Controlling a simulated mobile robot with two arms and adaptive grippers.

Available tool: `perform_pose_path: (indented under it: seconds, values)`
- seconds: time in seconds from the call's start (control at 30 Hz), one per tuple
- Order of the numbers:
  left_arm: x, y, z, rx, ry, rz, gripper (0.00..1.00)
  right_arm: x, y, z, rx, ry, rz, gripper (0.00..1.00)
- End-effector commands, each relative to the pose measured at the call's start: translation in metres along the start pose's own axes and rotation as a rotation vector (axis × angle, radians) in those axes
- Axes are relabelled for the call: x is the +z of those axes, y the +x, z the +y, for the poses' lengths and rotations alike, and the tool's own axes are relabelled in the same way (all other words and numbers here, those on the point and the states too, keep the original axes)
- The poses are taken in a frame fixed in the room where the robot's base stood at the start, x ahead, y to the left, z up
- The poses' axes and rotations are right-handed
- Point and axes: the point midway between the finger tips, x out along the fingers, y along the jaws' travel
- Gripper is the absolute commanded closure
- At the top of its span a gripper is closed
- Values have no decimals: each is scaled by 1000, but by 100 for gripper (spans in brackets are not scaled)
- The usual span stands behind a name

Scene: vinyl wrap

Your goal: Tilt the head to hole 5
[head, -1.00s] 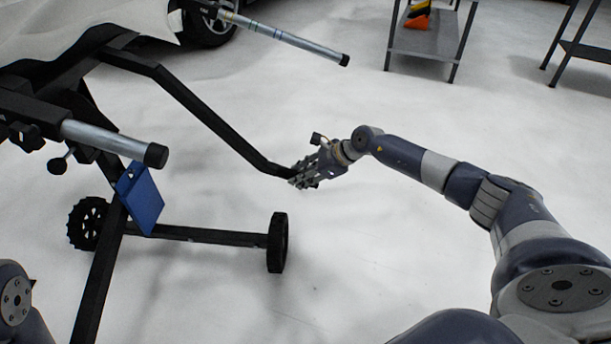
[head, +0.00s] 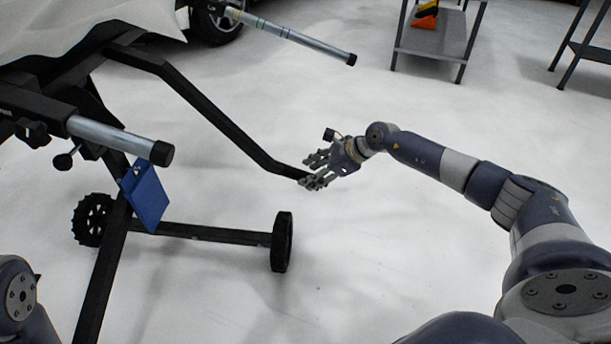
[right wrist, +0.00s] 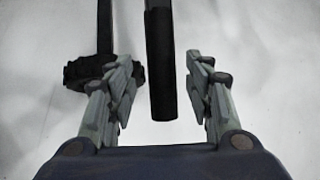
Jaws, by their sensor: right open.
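A black wheeled stand (head: 200,104) fills the left of the head view. Its long bent bar ends at a free tip, and the white-covered head (head: 40,28) sits at the upper left. My right gripper (head: 308,180) is open at the bar's tip. In the right wrist view the bar end (right wrist: 161,70) lies between the two open fingers (right wrist: 163,95), with a gap on both sides. I cannot make out hole 5 or any hole numbers. My left gripper is out of view.
A blue plate (head: 146,197) hangs on the stand. Stand wheels (head: 282,242) rest on the white floor. Two silver rods (head: 120,137) with black caps stick out to the right. A grey shelf (head: 432,40) stands at the back. The floor at centre is clear.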

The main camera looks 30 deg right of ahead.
Motion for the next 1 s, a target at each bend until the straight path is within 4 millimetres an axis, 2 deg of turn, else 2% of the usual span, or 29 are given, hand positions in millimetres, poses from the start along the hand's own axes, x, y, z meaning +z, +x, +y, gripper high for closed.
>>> perform_pose_path:
  seconds: [0.03, 0.2, 0.4, 0.6, 1.0]
  values:
    - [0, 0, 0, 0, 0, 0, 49, -1, -12, -1, -3, -1, 2, 52]
    - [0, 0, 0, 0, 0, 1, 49, 0, -46, 0, -1, -2, 2, 52]
    - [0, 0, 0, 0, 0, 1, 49, 1, -75, 0, 1, -1, 1, 52]
    - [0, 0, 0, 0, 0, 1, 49, 2, -85, 1, 4, -2, -1, 52]
    - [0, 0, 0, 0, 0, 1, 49, 2, -85, 1, 3, -2, -1, 52]
